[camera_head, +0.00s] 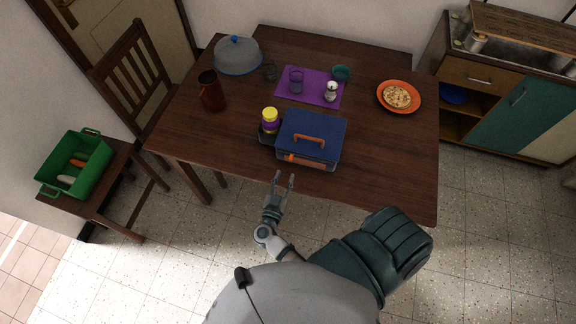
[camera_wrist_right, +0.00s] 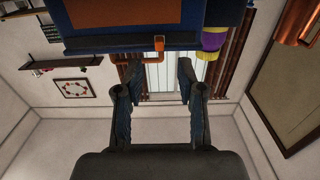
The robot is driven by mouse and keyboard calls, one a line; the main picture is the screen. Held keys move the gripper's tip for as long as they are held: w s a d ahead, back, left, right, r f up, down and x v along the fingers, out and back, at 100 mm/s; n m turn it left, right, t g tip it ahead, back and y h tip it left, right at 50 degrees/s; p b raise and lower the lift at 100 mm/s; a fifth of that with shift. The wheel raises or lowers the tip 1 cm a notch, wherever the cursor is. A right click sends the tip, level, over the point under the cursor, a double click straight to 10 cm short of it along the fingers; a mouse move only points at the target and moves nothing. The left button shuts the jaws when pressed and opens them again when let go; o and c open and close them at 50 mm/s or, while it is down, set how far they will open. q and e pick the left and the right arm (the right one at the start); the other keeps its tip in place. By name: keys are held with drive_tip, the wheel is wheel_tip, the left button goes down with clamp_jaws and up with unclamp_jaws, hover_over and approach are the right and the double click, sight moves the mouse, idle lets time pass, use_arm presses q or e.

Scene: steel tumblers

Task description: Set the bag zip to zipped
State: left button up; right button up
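The bag (camera_head: 325,127) is a blue box-shaped bag with an orange handle (camera_head: 309,139) on top, near the table's front edge. In the wrist view its blue and orange side (camera_wrist_right: 140,14) fills the top, with a dark band along its edge. A small orange bent piece (camera_wrist_right: 158,44) shows against that band; I cannot tell whether the zip is open or shut. My right gripper (camera_head: 284,175) is open and empty, in front of the bag and apart from it. In the wrist view its fingers (camera_wrist_right: 158,68) are spread below the orange piece. My left gripper is not in view.
A jar with a yellow lid (camera_head: 270,114) stands close left of the bag. The wooden table (camera_head: 385,165) also holds a copper pitcher (camera_head: 211,91), a purple mat (camera_head: 284,90) and an orange plate (camera_head: 412,84). A chair (camera_head: 130,78) stands at left. The table right of the bag is clear.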

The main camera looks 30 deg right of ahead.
drive_tip(key=shift+v, duration=2.4)
